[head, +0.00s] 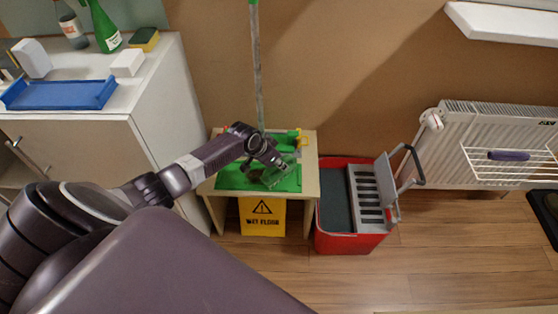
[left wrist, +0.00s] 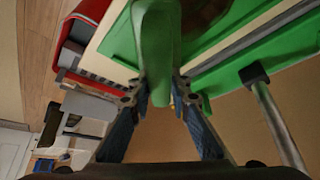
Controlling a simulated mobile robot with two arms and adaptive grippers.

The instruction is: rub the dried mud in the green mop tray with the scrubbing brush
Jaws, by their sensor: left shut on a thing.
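The green mop tray (head: 231,178) lies on a small wooden table (head: 311,160) against the wall; parts of it also show in the left wrist view (left wrist: 122,42). My left gripper (head: 270,160) is over the tray. In the left wrist view my left gripper (left wrist: 161,98) is shut on a green handle, which looks like the scrubbing brush (left wrist: 155,45). The brush's bristles are hidden, so I cannot tell whether they touch the tray. Dried mud is not clear; my gripper covers part of the tray. My right gripper is not in view.
A mop pole (head: 257,70) stands behind the table. A yellow wet-floor sign (head: 262,222) is below it. A red mop bucket (head: 345,243) with a grey wringer stands to the right. A white cabinet (head: 160,110) is at left, a radiator (head: 460,130) at right. Floor in front is clear.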

